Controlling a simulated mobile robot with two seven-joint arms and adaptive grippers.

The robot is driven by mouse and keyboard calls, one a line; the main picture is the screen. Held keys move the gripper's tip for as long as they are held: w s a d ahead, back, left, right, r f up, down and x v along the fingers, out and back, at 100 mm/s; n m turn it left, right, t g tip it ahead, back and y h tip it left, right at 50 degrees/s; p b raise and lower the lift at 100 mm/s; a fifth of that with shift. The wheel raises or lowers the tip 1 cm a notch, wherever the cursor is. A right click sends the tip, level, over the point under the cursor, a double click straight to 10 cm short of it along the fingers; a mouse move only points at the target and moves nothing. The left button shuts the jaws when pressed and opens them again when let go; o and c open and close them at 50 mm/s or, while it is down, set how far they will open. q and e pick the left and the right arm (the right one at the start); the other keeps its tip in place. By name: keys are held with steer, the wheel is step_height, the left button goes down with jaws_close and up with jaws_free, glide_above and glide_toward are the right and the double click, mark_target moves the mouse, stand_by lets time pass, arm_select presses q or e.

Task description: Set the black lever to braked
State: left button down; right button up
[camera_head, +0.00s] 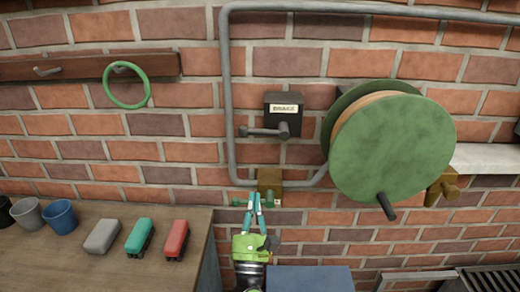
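The black lever (265,132) juts out from a dark wall box (283,110) with a pale label that seems to read BRAKE. Its arm lies about level, with the knob end to the left of the box. My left gripper (254,195) comes up from the bottom centre, below the lever and apart from it. Its teal fingers point up and converge, with the tips nearly together and nothing visible between them. The fingers partly cover a small green part on the wall behind. My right gripper is not in view.
A large green reel (400,145) with a dark crank handle (387,207) stands out from the wall at right. A wooden bench (70,265) holds cups and blocks. A green ring (107,88) hangs upper left.

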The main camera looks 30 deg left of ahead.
arm_select(q)
steer(key=s+d+r+p+x, duration=0.1)
steer(key=r+p+x, duration=0.1)
steer(key=p+x, duration=0.6)
steer(key=x, duration=0.5)
steer(key=shift+s, duration=0.1)
steer(key=shift+r+m, duration=0.1)
steer(key=shift+m, duration=0.2)
